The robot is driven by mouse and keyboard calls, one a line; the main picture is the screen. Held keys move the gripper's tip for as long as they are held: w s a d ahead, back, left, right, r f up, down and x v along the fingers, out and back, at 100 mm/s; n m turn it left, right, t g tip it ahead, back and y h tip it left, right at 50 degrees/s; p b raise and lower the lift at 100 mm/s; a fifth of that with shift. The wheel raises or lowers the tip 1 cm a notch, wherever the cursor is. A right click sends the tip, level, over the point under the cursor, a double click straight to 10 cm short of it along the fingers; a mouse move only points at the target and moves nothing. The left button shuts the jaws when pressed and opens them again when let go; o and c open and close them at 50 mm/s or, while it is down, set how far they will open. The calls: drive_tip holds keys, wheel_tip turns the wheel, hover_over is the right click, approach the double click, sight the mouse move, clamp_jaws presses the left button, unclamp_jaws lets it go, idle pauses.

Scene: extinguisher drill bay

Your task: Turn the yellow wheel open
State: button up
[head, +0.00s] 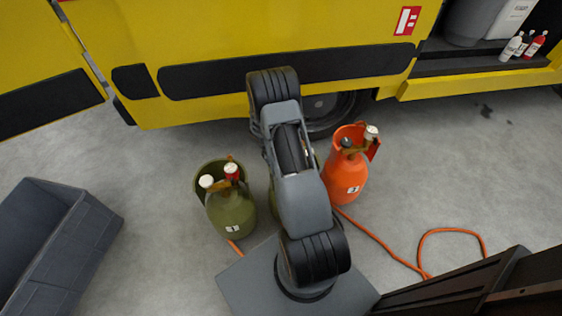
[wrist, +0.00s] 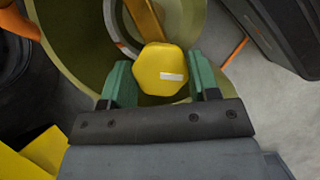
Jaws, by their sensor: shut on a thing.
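The yellow wheel (wrist: 160,68) is a six-sided knob with a small white mark on its face, in the middle of the wrist view. It sits over an olive-green cylinder (wrist: 75,35). My gripper (wrist: 163,82) has its green fingers on the left and right sides of the wheel and is shut on it. In the head view my arm hides the wheel, the gripper and most of that cylinder. An olive cylinder (head: 232,212) with a white knob and a red knob stands to the left. An orange cylinder (head: 347,178) marked 3 stands to the right.
A yellow vehicle (head: 210,50) spans the back. A grey crate (head: 60,240) lies at the left. An orange hose (head: 385,245) runs over the floor at the right. A dark structure (head: 470,285) fills the lower right corner. Small bottles (head: 522,45) stand on the vehicle's shelf.

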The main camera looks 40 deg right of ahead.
drive_tip(key=shift+w+n+t, duration=0.15)
drive_tip(key=shift+n+t, duration=0.15)
drive_tip(key=shift+n, duration=0.8)
drive_tip(key=o, duration=0.9)
drive_tip(key=p+v, duration=0.1)
drive_tip(key=v, duration=0.3)
drive_tip(key=p+v, duration=0.1)
drive_tip(key=v, duration=0.4)
drive_tip(key=p+v, duration=0.1)
drive_tip(key=v, duration=0.3)
drive_tip(key=shift+a+r+p, duration=0.3)
drive_tip(key=shift+a+p, duration=0.1)
drive_tip(key=shift+h, duration=0.3)
